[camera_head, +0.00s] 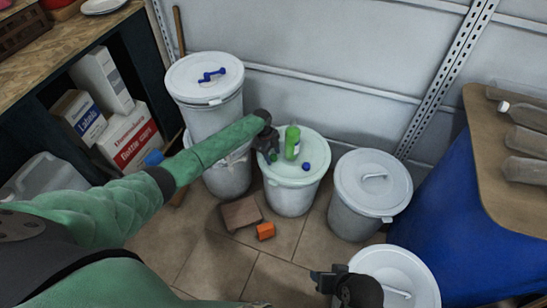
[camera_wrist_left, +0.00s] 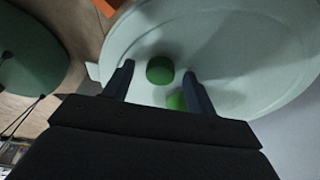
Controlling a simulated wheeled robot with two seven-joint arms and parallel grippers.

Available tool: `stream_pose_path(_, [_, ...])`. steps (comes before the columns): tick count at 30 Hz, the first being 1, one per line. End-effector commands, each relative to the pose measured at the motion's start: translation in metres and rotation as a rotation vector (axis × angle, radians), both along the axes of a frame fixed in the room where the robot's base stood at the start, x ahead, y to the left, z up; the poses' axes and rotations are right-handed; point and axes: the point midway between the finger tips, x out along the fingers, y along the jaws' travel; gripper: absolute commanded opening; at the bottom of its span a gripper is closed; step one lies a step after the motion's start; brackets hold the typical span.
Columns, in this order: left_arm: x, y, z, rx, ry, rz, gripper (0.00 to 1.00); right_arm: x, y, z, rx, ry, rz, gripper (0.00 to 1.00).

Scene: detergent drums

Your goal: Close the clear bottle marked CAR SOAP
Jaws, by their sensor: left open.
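A green bottle (camera_head: 292,143) stands on the pale lid (camera_head: 318,146) of the middle drum. No CAR SOAP lettering is readable on any bottle. A small round blue object (camera_head: 306,166) lies on the lid beside it. My left gripper (camera_head: 270,154) is open over the lid, just left of the green bottle. The left wrist view shows a round green piece (camera_wrist_left: 160,70) between its fingers, apart from them. A second green shape (camera_wrist_left: 177,101) is partly hidden by a finger. My right gripper (camera_head: 320,278) is low in the head view, and its jaws are unclear.
Lidded drums stand left (camera_head: 205,85) and right (camera_head: 372,185) of the middle one, with another (camera_head: 405,275) in front. Clear bottles (camera_head: 525,140) lie on the right table. A brown block (camera_head: 241,214) and an orange block (camera_head: 265,231) lie on the tiled floor.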

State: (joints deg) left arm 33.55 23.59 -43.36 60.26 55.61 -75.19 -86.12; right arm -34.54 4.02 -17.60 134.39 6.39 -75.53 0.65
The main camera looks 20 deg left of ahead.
Motion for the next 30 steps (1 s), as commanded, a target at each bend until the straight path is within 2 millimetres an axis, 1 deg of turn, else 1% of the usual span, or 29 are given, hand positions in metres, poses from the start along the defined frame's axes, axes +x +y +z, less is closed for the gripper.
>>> stream_pose_path(8, [0.000, 0.000, 0.000, 0.000, 0.000, 0.000, 0.57, 0.000, 0.000, 0.000, 0.001, 0.000, 0.000, 0.54])
stream_pose_path(12, [0.000, 0.000, 0.000, 0.000, 0.000, -0.001, 0.29, 0.000, 0.001, 0.000, 0.001, -0.001, 0.000, 0.54])
stream_pose_path(14, [0.000, 0.000, 0.000, 0.000, 0.000, -0.001, 0.18, -0.001, 0.001, 0.000, 0.001, -0.001, 0.000, 0.54])
stream_pose_path(15, [0.000, 0.000, 0.000, 0.000, 0.000, -0.001, 0.10, -0.001, 0.001, 0.000, 0.001, -0.001, 0.000, 0.54])
stream_pose_path(26, [0.000, 0.000, 0.001, 0.000, 0.000, -0.001, 0.09, -0.001, 0.001, -0.001, 0.001, 0.000, 0.000, 0.54])
stream_pose_path(30, [0.001, 0.000, 0.011, 0.000, -0.001, -0.002, 0.09, 0.000, 0.001, -0.003, 0.002, -0.004, -0.001, 0.54])
